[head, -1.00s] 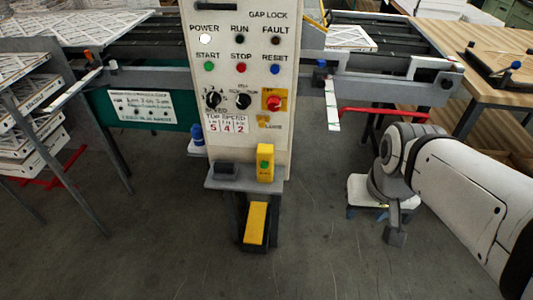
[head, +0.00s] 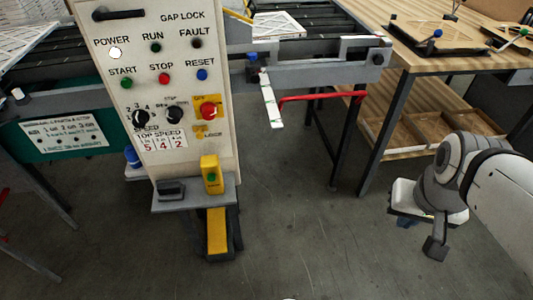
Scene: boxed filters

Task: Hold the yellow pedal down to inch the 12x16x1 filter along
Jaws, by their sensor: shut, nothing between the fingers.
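The yellow pedal (head: 217,232) sits low on a dark base near the floor, under the control cabinet (head: 165,95). Nothing touches it, and it looks unpressed, though its exact tilt is hard to judge. A white filter with a lattice face (head: 278,24) lies on the roller conveyor just right of the cabinet; its size label cannot be read. My gripper (head: 435,248) hangs at the right over the floor, shut and empty, well to the right of the pedal and apart from everything.
A shelf below the panel carries a yellow box with a green button (head: 211,175) above the pedal. The POWER lamp (head: 115,52) is lit; RUN and FAULT look dark. A red bar (head: 320,97) and a wooden bench (head: 430,50) stand at right. Floor between pedal and gripper is clear.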

